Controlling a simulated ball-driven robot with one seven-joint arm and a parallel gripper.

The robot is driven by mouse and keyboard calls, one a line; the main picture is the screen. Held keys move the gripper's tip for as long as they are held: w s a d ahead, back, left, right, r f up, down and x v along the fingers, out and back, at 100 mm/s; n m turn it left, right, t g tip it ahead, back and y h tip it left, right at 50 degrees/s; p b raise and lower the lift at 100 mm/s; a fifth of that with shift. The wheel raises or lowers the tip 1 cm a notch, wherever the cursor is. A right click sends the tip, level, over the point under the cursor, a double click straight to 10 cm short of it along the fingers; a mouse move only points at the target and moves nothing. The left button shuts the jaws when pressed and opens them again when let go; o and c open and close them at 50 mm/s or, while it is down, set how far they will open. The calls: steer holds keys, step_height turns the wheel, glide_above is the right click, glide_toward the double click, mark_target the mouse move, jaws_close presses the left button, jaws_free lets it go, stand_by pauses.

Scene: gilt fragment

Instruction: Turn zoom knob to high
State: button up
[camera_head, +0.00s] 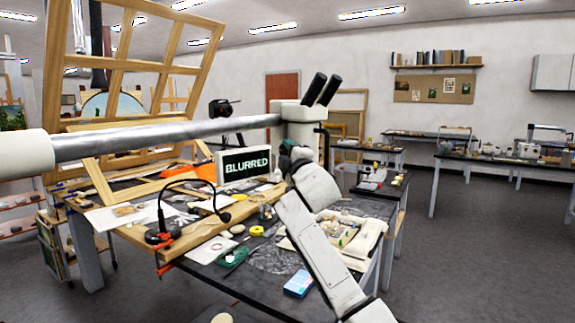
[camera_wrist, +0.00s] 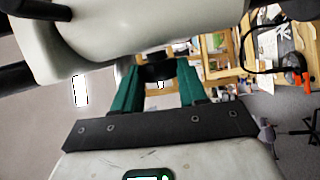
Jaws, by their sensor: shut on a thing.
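A white stereo microscope (camera_head: 300,113) with two black eyepieces hangs from a long metal boom over the workbench. My gripper (camera_head: 289,150) is at the lower side of the microscope head, reached from the front right. In the wrist view my gripper (camera_wrist: 158,72) has its two green fingers on either side of a dark round knob (camera_wrist: 156,67) under the white microscope body (camera_wrist: 120,40). The fingers are shut on this knob, which I take to be the zoom knob. Its markings and setting cannot be read. A sign (camera_head: 248,165) behind reads "BLURRED".
The bench (camera_head: 262,280) holds papers, a yellow tape ring (camera_head: 257,230), a blue box (camera_head: 299,284) and a tray of small items. A black gooseneck lamp (camera_head: 163,225) and a large wooden frame (camera_head: 120,65) stand at left. Floor at right is clear.

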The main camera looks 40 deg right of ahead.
steer(key=shift+w+a+f+m+t+h+b, duration=0.15)
steer(key=shift+f+m+t+h+b, duration=0.95)
steer(key=shift+b, duration=5.6)
steer(key=m+h+b, duration=0.1)
steer(key=m+t+h+b, duration=0.1)
steer(key=b, duration=0.1)
steer(key=m+t+h+b, duration=0.1)
steer(key=shift+w+r+h, duration=0.25)
steer(key=shift+r+h, duration=0.05)
steer(key=shift+r, duration=0.1)
steer(key=shift+f+m+h+p, duration=0.15)
steer(key=shift+m+h+p, duration=0.55)
steer(key=shift+m+h, duration=0.35)
steer(key=o, duration=0.9)
steer(key=shift+d, duration=0.2)
steer(key=shift+c, duration=0.2)
steer(key=shift+o, duration=0.9)
steer(key=shift+r, duration=0.2)
